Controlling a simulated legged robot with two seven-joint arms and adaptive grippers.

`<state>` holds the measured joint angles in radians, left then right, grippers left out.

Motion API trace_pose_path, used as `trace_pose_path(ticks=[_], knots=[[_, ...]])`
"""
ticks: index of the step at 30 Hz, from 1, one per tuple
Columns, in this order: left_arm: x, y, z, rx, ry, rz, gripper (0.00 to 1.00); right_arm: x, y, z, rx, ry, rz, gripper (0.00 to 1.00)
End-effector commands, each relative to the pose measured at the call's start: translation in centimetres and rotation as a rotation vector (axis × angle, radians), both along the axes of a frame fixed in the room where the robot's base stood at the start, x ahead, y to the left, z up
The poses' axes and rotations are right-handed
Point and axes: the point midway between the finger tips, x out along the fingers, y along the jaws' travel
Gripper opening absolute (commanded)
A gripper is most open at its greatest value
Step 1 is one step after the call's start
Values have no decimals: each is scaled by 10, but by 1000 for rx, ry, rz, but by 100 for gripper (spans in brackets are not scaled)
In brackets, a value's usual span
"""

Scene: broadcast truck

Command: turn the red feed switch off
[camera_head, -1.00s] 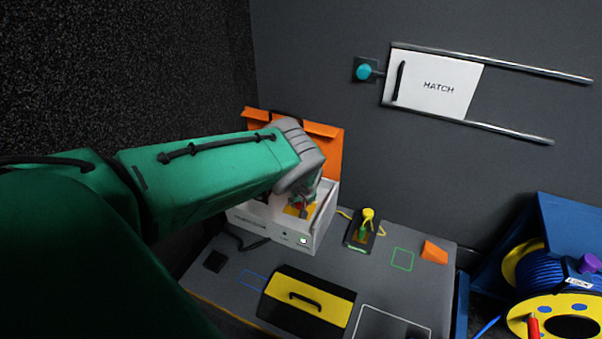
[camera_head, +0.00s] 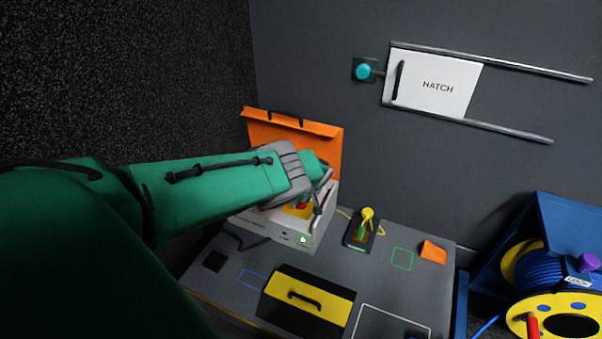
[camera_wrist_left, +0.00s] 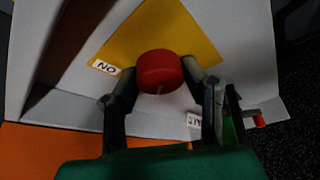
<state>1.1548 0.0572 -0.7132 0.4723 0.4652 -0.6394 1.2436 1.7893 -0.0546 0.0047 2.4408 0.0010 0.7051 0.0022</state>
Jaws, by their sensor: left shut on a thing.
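The red feed switch shows as a round red knob (camera_wrist_left: 159,72) on a yellow plate (camera_wrist_left: 185,28) in the left wrist view. A label (camera_wrist_left: 104,67) reading ON upside down sits at the plate's edge; a second label (camera_wrist_left: 194,120) is partly hidden. My left gripper (camera_wrist_left: 162,80) is shut on the knob, one dark finger on each side. In the head view the knob (camera_head: 302,204) is partly covered by my left gripper (camera_head: 306,203), inside the open white box (camera_head: 310,238) with an orange lid (camera_head: 328,145). My right gripper is not in view.
A yellow-topped device (camera_head: 367,214), an orange wedge (camera_head: 433,252) and a yellow-black case (camera_head: 310,297) are on the grey table (camera_head: 375,272). A blue cable reel (camera_head: 550,270) stands at right, below a wall hatch (camera_head: 437,84).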

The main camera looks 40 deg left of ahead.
Motion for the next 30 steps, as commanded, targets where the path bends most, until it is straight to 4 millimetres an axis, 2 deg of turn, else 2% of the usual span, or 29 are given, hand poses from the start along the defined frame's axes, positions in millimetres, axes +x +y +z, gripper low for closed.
trace_pose_path(ticks=[1,5,6,7,8,20,30], knots=[[7,1,5,3,-16,-5,9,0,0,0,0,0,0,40],[7,1,5,3,-17,-7,9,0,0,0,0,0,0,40],[7,1,5,3,-17,-7,41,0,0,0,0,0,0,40],[7,1,5,4,-16,-6,52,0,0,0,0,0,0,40],[7,1,5,3,-16,-6,58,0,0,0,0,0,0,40],[3,-1,4,0,-7,-2,58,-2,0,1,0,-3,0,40],[0,-12,31,0,-5,-1,58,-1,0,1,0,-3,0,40]])
